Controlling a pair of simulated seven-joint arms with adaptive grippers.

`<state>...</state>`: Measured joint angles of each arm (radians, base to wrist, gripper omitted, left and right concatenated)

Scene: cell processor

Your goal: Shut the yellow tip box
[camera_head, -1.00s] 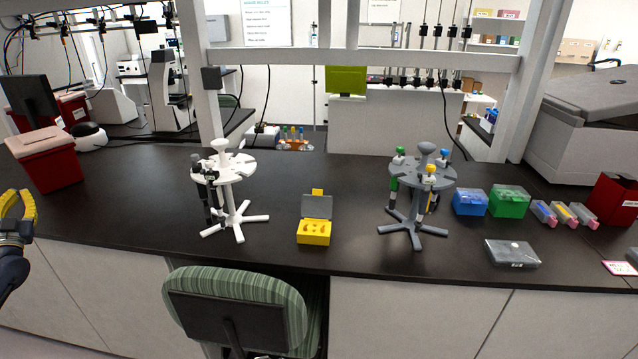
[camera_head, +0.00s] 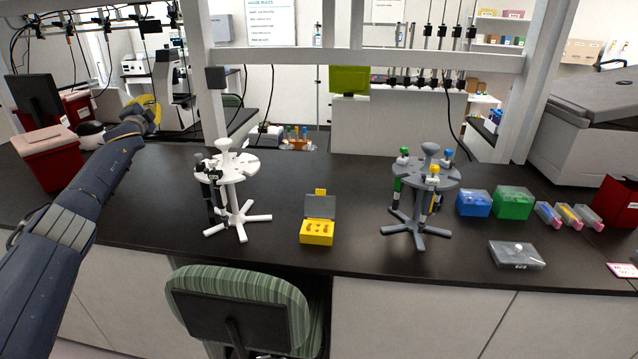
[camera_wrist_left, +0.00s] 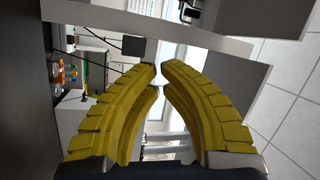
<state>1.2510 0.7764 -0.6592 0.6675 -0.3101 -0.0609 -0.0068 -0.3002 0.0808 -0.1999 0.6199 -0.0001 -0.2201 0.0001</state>
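The yellow tip box (camera_head: 317,238) sits on the dark bench between two pipette stands. Its grey lid (camera_head: 320,208) is raised at the back, with a yellow tab at its top, so the box stands open and its inside shows. My left gripper (camera_head: 154,108) is up over the back left of the bench, far from the box. In the left wrist view its yellow fingers (camera_wrist_left: 161,70) curve toward each other with a narrow gap between the tips and nothing held. The box is not in that view. My right gripper is not in view.
A white pipette stand (camera_head: 238,217) stands left of the box and a grey one (camera_head: 420,228) right of it. Blue (camera_head: 473,203) and green (camera_head: 512,203) boxes and a clear-lidded case (camera_head: 516,255) lie farther right. A green-striped chair (camera_head: 240,285) is in front of the bench.

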